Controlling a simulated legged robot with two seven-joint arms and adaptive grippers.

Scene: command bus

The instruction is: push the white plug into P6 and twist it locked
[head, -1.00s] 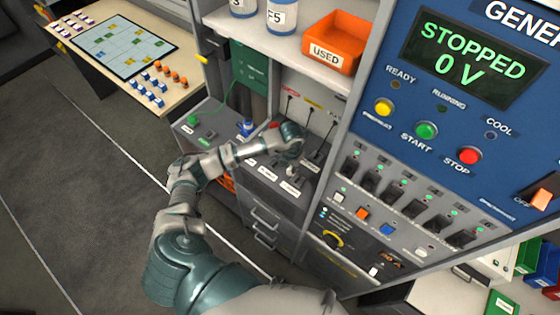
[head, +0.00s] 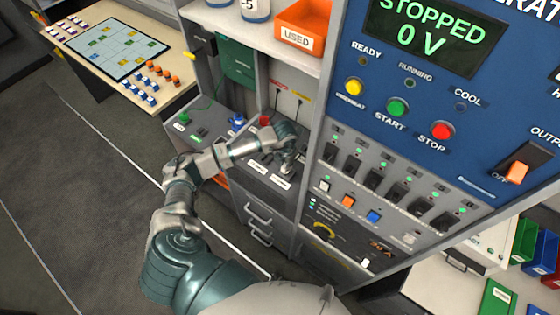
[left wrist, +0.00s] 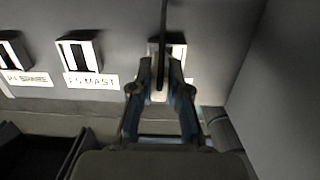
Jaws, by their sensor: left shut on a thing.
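My left gripper (head: 287,169) is at the right end of the socket panel (head: 247,178) in the head view. In the left wrist view the left gripper (left wrist: 158,95) is shut on the white plug (left wrist: 158,96), with a dark cable running up from it. Behind the fingers is the rightmost socket (left wrist: 178,51), mostly covered, with its label hidden. To its left are the socket marked P5 MAST (left wrist: 78,55) and a socket marked as spare (left wrist: 10,52). I cannot tell whether the plug touches the rightmost socket. My right gripper is in neither view.
A dark wall (left wrist: 272,70) stands just right of the rightmost socket. The generator panel (head: 435,110) rises to the right in the head view. A shelf with an orange USED bin (head: 303,25) hangs above. Drawers (head: 258,222) are below.

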